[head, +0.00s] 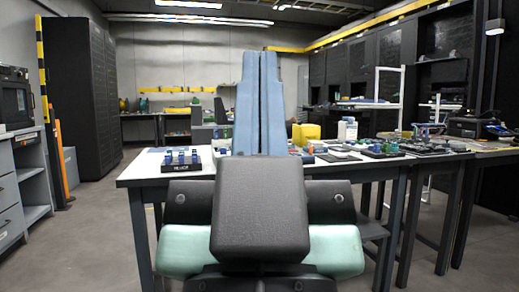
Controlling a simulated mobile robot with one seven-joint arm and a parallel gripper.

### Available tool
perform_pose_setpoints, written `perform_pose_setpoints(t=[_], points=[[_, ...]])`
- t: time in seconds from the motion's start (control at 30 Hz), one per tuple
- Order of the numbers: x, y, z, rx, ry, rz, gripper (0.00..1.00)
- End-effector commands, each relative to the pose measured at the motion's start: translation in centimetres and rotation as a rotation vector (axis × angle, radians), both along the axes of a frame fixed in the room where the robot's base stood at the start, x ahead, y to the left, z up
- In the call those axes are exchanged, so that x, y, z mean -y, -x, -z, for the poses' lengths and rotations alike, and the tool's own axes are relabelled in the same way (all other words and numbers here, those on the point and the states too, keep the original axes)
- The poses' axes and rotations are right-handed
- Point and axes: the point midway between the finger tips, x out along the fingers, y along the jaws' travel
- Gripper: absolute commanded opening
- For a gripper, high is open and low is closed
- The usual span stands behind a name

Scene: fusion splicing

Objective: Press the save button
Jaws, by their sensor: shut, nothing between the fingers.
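My gripper (260,56) stands in the middle of the head view, with its two long blue fingers together and pointing up and away. Nothing shows between them. The fingers and the dark body below them hide the middle of the white worktable (335,172). I cannot make out a save button in this view. Several small devices lie on the table to the right of the gripper, too small to tell apart.
A black rack (180,166) with several blue-topped items stands on the table's left part. A yellow container (305,133) and a white bottle (347,129) stand behind the table's middle. A grey cabinet (8,190) is at far left. The floor (85,235) between is clear.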

Motion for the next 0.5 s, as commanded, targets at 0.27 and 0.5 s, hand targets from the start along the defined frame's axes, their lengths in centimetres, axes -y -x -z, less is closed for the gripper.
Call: perform_pose_setpoints(t=[0.27, 0.5], points=[[0.0, 0.0, -2.7, 0.0, 0.0, 0.0, 0.0], [0.0, 0.0, -9.9, 0.0, 0.0, 0.0, 0.0]])
